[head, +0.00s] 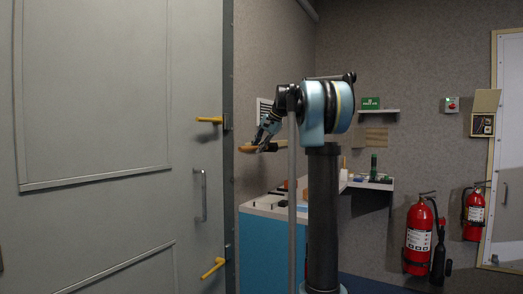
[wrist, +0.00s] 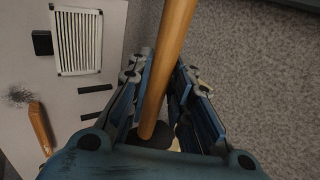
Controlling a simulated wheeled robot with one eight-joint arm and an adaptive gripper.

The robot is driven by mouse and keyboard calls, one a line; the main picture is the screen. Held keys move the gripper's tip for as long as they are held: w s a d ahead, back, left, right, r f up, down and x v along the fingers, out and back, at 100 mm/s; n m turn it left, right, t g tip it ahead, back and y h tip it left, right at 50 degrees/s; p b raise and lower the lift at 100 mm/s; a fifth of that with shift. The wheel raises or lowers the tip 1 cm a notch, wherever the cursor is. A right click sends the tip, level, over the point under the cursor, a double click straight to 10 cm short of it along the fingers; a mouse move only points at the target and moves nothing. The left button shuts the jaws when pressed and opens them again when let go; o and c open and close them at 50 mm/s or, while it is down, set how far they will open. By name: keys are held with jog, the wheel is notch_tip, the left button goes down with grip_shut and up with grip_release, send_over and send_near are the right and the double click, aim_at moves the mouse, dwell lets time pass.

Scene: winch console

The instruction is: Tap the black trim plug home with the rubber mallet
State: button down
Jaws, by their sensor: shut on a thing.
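My gripper (head: 264,143) is shut on the wooden handle (wrist: 166,62) of the mallet, above the console. In the wrist view the handle runs between the two fingers (wrist: 162,80), from the top edge to a rounded end near my wrist. The mallet also shows in the head view (head: 248,149), held roughly level; its rubber head cannot be made out clearly. A small black square block (wrist: 42,42) stands out on the pale console top, beside a white grille. It may be the trim plug, but I cannot tell, nor how far it is seated.
The white-topped, blue-fronted console (head: 265,235) stands below my gripper. Its top also bears a white slatted grille (wrist: 77,40), black strips (wrist: 95,88) and a wooden-handled brush (wrist: 40,125). A grey door (head: 100,130) with yellow levers is at left; fire extinguishers (head: 417,238) are at right.

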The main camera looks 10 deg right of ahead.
jog(key=shift+w+a, duration=0.25)
jog(key=shift+a, duration=0.1)
jog(key=shift+d, duration=0.1)
jog(key=shift+s+d, duration=0.65)
jog(key=shift+d, duration=0.2)
jog(key=shift+w+a, duration=0.45)
jog(key=shift+a, duration=0.2)
jog(key=shift+w+a, duration=0.4)
jog(key=shift+a, duration=0.2)
jog(key=shift+s+d, duration=0.65)
jog(key=shift+d, duration=0.3)
